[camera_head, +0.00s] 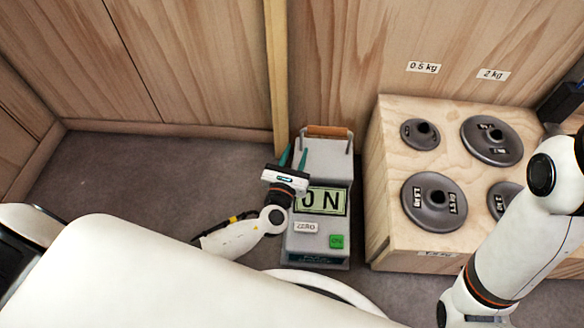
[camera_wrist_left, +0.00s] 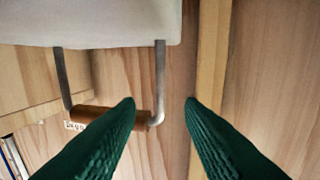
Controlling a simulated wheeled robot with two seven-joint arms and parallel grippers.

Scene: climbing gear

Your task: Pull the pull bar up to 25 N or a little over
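The grey force gauge (camera_head: 320,258) stands on the floor against the wooden wall. Its display (camera_head: 333,201) shows "0 N", with the left edge partly covered by my left wrist. The brown pull bar (camera_head: 326,131) sits at its far top end on metal side rods. In the left wrist view the pull bar (camera_wrist_left: 92,115) lies left of centre, its right part behind one fingertip. My left gripper (camera_head: 293,158) is open, with green fingers and nothing between them, to the left of the bar. I cannot tell its exact distance from the bar. My right gripper is out of view.
A plywood box (camera_head: 385,180) with several dark weight discs stands right of the gauge. Labels "0.5 kg" and "2 kg" are on the wall. A wooden post (camera_head: 277,70) rises behind my left gripper. Floor to the left is clear.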

